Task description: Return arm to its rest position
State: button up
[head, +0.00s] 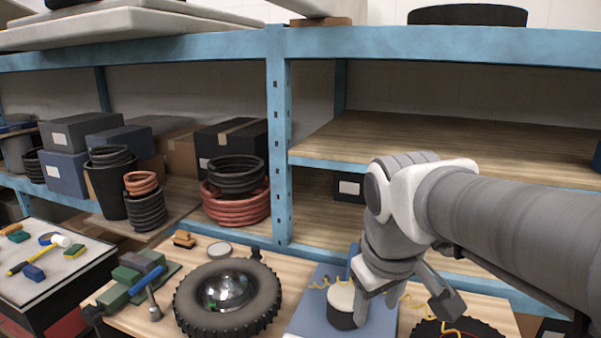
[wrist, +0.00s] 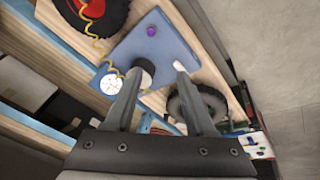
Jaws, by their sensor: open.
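My gripper (head: 402,300) hangs at the end of my arm over the wooden workbench (head: 120,318), in the right half of the head view. Its two fingers point down and are apart. A dark cylinder with a pale top (head: 342,298) stands on the blue board (head: 305,318), close to the left finger in the head view. I cannot tell whether they touch.
A tire with a shiny dome (head: 228,296) lies left of the board. A yellow coiled cord (wrist: 92,38) crosses the board's edge. Blue shelving (head: 279,150) stands behind, with stacked rings (head: 236,205) and boxes. The right middle shelf (head: 430,145) is mostly empty.

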jog(key=s+d+f+m+t, duration=0.1)
jog(key=s+d+f+m, duration=0.1)
jog(key=s, duration=0.6)
jog(key=shift+s+d+m+t+y, duration=0.2)
jog(key=shift+d+m+t+y, duration=0.25)
jog(key=shift+m, duration=0.95)
